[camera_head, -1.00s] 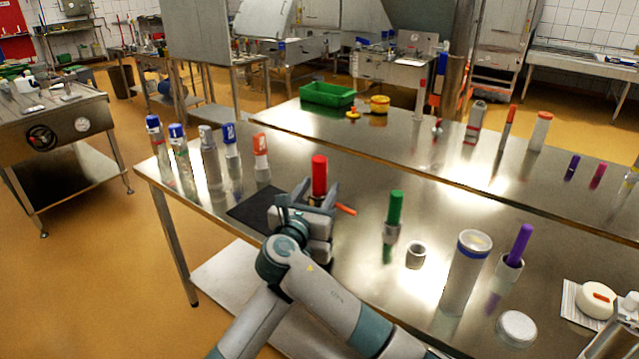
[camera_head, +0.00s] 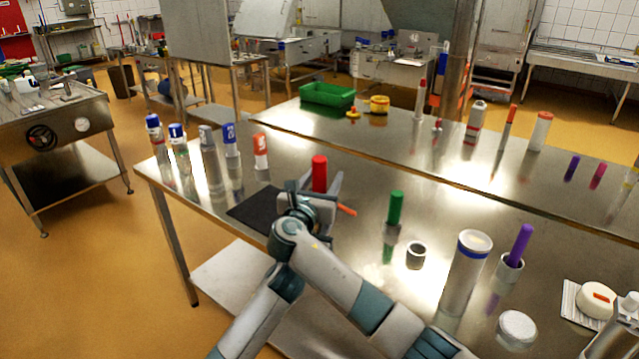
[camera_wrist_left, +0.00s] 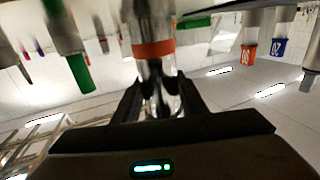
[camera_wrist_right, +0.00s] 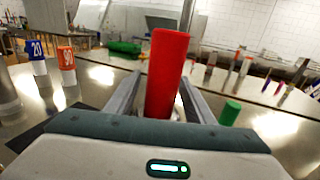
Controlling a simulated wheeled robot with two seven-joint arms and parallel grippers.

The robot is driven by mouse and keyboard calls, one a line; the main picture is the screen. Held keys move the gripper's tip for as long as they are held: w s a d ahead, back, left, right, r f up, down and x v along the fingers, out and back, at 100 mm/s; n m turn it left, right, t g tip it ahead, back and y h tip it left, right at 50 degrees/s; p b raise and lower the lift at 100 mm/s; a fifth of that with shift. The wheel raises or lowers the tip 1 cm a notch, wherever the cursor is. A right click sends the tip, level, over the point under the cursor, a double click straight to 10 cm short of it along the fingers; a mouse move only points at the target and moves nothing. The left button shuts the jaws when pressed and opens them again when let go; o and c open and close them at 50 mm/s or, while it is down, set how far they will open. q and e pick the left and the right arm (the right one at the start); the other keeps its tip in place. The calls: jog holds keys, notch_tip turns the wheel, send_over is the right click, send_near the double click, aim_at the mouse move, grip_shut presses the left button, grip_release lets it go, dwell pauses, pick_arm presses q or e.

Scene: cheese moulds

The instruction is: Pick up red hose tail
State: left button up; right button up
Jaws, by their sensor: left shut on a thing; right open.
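The red hose tail (camera_head: 320,173) stands upright above the metal table, beside a black mat (camera_head: 257,210). It fills the middle of the right wrist view (camera_wrist_right: 167,75). My right gripper (camera_wrist_right: 165,100) is open, with its fingers on either side of the hose tail; whether they touch it I cannot tell. The hose tail's lower end is hidden. My left gripper (camera_wrist_left: 160,98) is shut on a shiny cylinder (camera_wrist_left: 150,20) with an orange band, seen upside down in the left wrist view. In the head view arm links crowd the hose tail and I cannot separate the left gripper.
A green tube (camera_head: 396,208) stands in a grey holder to the right. Farther right are an open grey cup (camera_head: 416,255), a tall white cylinder (camera_head: 466,275) and a purple tube (camera_head: 522,245). Several capped bottles, one orange-capped (camera_head: 260,150), line the left. A green crate (camera_head: 328,95) sits behind.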

jog(key=shift+w+d, duration=0.15)
jog(key=shift+w, duration=0.3)
grip_shut()
notch_tip(320, 180, up, 10)
dwell(0.9)
pick_arm(q)
jog(key=shift+f, duration=0.1)
jog(key=o, duration=1.5)
